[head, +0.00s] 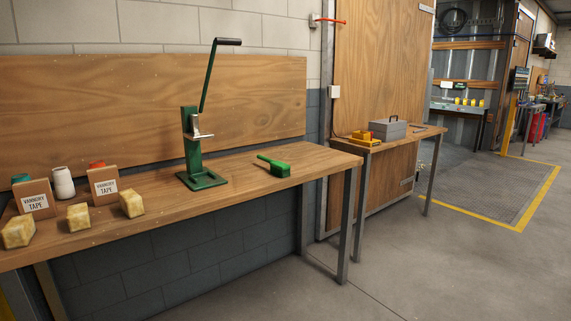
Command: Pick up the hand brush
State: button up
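A green hand brush (279,168) lies on the wooden workbench (240,173), near the bench's right part. Its handle points to the upper left and its thicker head is at the lower right. It lies apart from the green press, to the right of the press base. My gripper does not show in the head view.
The green lever press (203,178) stands left of the brush. Tape boxes (35,198), a white bottle (63,182) and several yellowish blocks (132,203) sit farther left. A small table (392,143) with a grey toolbox (384,130) stands right. The floor in front is clear.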

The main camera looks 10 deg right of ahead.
aim_at(280, 169)
jog(key=i+l, duration=1.55)
jog(key=i, duration=0.15)
jog(key=i+l, duration=0.25)
jog(key=i, duration=0.2)
jog(key=i+l, duration=0.25)
jog(key=i, duration=0.15)
jog(key=i+l, duration=0.3)
jog(key=i, duration=0.15)
